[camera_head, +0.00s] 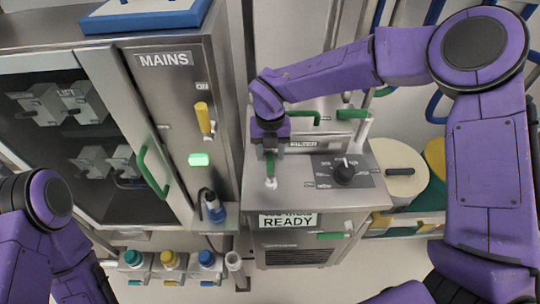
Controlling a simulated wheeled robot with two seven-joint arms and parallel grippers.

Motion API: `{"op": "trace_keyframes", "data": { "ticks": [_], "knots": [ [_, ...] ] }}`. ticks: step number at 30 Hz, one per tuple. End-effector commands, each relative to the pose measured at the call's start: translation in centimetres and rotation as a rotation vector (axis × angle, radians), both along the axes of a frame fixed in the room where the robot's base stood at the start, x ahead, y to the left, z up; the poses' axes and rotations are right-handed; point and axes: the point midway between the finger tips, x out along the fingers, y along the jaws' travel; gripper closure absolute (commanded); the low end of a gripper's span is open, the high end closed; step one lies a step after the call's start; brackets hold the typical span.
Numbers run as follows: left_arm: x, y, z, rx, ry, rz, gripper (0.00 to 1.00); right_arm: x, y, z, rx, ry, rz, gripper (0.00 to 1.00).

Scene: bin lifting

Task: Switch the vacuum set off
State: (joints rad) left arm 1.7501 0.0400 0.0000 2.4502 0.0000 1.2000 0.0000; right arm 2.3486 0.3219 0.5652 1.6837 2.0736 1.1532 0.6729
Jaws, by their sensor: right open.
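The metal unit (306,225) with the READY label (288,221) stands at centre; I take it to be the vacuum set. Its top panel carries a black rotary knob (345,172) with a pale pointer, on a dark marked plate. My right gripper (270,152) is open and points down over the top panel, left of the knob. A slim green piece with a pale lower end (271,182) shows just below the gripper; I cannot tell if the fingers touch it. My left arm shows at the lower left, but its gripper is out of view.
A MAINS cabinet (168,100) with a yellow lever (202,117) and a lit green lamp (199,159) stands left. A FILTER box (318,128) with green handles sits behind the panel. Round containers (399,182) stand right.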

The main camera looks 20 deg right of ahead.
Motion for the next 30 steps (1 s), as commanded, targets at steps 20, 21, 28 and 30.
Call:
{"op": "trace_keyframes", "data": {
  "ticks": [20, 21, 28, 30],
  "knots": [
    [0.0, 0.0, 0.5, 0.0, 0.0, 0.0, 0.57, 0.0, 0.0, -2.8, 0.001, 0.0, 0.0, 1.0],
    [0.0, 0.0, 0.5, 0.0, 0.0, 0.0, 0.57, 0.0, 0.0, -2.8, 0.001, 0.0, 0.0, 1.0],
    [0.0, 0.0, 0.3, 0.0, 0.0, 0.0, 0.57, 0.0, -0.1, -2.9, 0.001, -0.001, -0.016, 1.0],
    [0.0, 0.0, 0.0, 0.0, 0.0, 0.0, 0.57, 0.0, -0.2, -3.0, 0.001, -0.001, -0.035, 1.0]
  ]
}}
